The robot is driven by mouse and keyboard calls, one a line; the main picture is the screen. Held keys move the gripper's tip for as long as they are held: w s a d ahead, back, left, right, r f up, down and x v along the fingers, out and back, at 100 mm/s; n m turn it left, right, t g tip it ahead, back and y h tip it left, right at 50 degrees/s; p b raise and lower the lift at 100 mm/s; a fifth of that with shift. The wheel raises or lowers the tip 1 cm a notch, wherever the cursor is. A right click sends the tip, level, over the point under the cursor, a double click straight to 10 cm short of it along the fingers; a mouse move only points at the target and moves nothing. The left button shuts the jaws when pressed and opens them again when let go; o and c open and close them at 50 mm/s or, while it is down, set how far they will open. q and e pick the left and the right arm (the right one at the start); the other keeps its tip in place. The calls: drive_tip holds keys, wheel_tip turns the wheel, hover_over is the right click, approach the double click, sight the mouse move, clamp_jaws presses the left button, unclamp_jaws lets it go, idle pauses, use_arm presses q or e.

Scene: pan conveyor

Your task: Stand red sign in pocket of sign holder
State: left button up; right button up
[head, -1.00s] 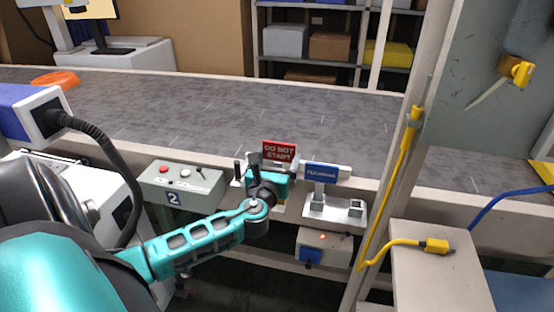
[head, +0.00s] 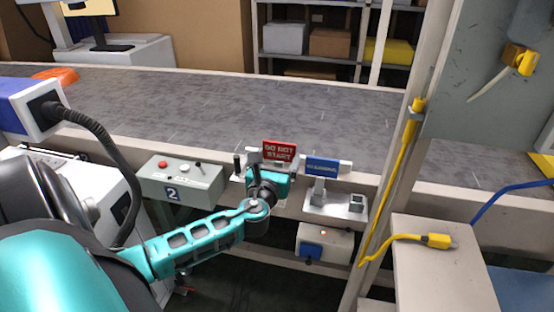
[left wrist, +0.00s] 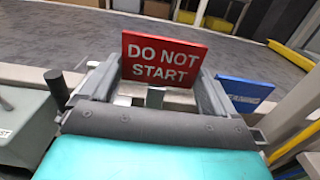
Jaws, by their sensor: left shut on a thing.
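The red "DO NOT START" sign (head: 279,151) is upright in my left gripper (head: 266,172), at the near edge of the conveyor. In the left wrist view the sign (left wrist: 163,60) faces the camera between the two fingers, with a short grey stem (left wrist: 155,98) below it. The gripper is shut on it. The silver sign holder (head: 322,207) is just right of the gripper, apart from the red sign. A blue sign (head: 322,167) stands on a post at its left; a square open pocket (head: 357,201) is at its right. My right gripper is not in view.
A grey control box (head: 181,184) marked 2 is left of the gripper. A white box with a blue front (head: 325,243) is below the holder. A frame post with a yellow cable (head: 405,140) and a pale ledge (head: 425,265) bound the right side.

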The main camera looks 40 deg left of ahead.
use_arm(q)
drive_tip(key=shift+f+b, duration=1.05)
drive_tip(key=shift+f, duration=0.35)
drive_tip(key=o, duration=0.8)
drive_tip(key=v, duration=1.3)
